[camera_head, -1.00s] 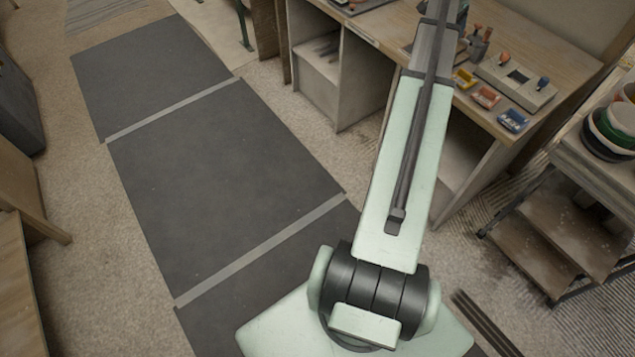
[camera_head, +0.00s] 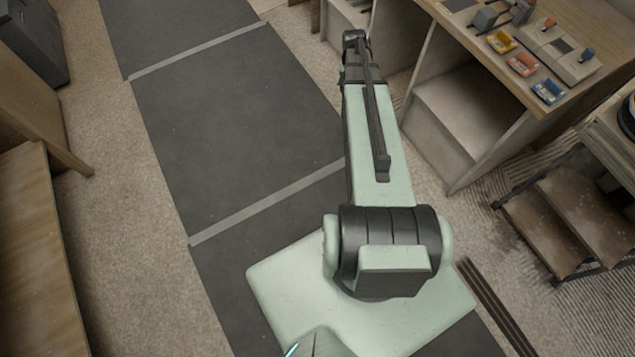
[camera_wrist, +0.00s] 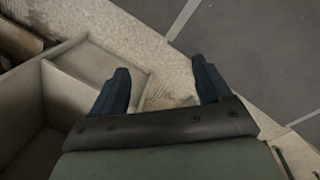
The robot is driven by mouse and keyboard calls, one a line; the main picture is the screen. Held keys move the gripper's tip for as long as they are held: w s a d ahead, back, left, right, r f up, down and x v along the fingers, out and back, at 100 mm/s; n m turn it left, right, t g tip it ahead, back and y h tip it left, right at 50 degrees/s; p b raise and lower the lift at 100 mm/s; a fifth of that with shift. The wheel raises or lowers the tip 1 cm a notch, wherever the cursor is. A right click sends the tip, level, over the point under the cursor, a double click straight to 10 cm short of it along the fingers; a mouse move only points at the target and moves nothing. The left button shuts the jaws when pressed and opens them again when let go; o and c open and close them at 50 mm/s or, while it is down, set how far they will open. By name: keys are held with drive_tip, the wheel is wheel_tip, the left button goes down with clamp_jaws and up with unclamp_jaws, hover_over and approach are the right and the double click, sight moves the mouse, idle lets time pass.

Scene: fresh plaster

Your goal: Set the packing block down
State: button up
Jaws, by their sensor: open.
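My gripper (camera_wrist: 162,84) shows in the wrist view with its two dark blue fingers wide apart and nothing between them. Carpet lies below the gap. In the head view the fingers are hidden behind my arm, whose far end is left of the workbench (camera_head: 602,92), over the floor. A small grey block (camera_head: 485,18) stands on the bench top near the picture's upper edge. I cannot tell whether it is the packing block. No other block is clearly identifiable.
Yellow, orange and blue small items (camera_head: 549,91) lie near the bench's front edge, beside a pale switch panel (camera_head: 566,52). Open bench compartments (camera_wrist: 80,62) are left of my fingers. Dark floor mats (camera_head: 235,120) are clear. A step rack (camera_head: 575,215) stands at right.

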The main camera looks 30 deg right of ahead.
drive_tip(key=s+a+f+n+g, duration=0.1)
drive_tip(key=s+a+f+n, duration=0.1)
drive_tip(key=s+a+f, duration=0.55)
drive_tip(key=s+a+f+n+g+y, duration=0.1)
drive_tip(key=s+a+f+n, duration=0.3)
drive_tip(key=a, duration=0.6)
drive_tip(key=s+a+f+n+g, duration=0.1)
drive_tip(key=s+a+f+g, duration=0.1)
drive_tip(key=s+a+f, duration=0.45)
drive_tip(key=s+a+f+n+g, duration=0.1)
drive_tip(key=s+a+n, duration=0.1)
drive_tip(key=s+a, duration=0.6)
drive_tip(key=s, duration=0.4)
drive_tip(key=shift+s+a+f+n, duration=0.15)
drive_tip(key=shift+s+a+n, duration=0.1)
drive_tip(key=shift+a+n, duration=0.05)
